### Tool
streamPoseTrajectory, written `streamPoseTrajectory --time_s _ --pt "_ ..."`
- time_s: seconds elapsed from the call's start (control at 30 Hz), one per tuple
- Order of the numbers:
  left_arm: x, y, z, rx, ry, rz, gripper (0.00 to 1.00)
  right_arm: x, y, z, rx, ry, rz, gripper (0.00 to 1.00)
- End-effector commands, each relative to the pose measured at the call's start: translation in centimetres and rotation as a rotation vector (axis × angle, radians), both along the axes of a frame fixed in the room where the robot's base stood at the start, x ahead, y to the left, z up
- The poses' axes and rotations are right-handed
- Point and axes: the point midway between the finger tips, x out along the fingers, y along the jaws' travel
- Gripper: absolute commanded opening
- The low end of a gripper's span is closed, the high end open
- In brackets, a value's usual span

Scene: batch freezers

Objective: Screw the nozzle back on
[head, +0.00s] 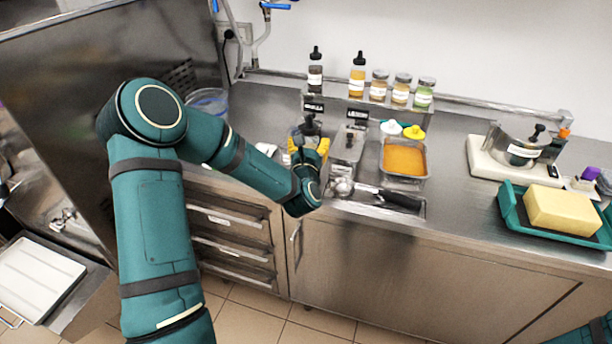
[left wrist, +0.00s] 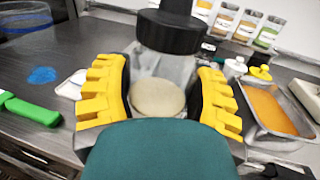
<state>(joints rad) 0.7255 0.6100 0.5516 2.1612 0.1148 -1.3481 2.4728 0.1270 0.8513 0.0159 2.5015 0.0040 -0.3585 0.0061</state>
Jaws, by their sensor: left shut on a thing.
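In the left wrist view the left gripper (left wrist: 165,95) has one pad on each side of the clear container (left wrist: 165,72). The black top (left wrist: 170,28) stands above the pads, and a pale round patch shows through the body. I cannot tell whether the black top is the nozzle, or how firmly it sits. My right gripper is not in view.
A tray of orange stuff (head: 404,160) is right of the gripper, with white and yellow caps (head: 413,132) behind it. Dropper bottles and jars (head: 379,86) stand on the back shelf. A black-handled tool (head: 400,200) lies in front. A teal tray (head: 512,212) holds a yellow block.

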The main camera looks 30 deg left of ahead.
Motion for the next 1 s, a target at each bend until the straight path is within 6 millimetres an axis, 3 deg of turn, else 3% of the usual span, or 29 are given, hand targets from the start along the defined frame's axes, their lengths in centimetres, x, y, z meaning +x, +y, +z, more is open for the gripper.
streamPoseTrajectory --time_s 0.13,0.5,0.8,1.0 --pt "0.2 1.2 1.5 0.002 -0.003 0.033 0.0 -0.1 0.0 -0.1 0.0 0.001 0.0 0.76" --pt "0.2 1.4 1.5 0.001 -0.001 0.038 0.0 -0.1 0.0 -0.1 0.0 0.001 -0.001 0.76" --pt "0.2 1.3 -3.3 -0.002 0.002 0.037 0.0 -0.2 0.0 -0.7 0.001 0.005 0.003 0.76" --pt "0.2 1.4 -4.7 0.001 -0.001 0.038 0.0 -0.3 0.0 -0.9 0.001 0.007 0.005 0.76"
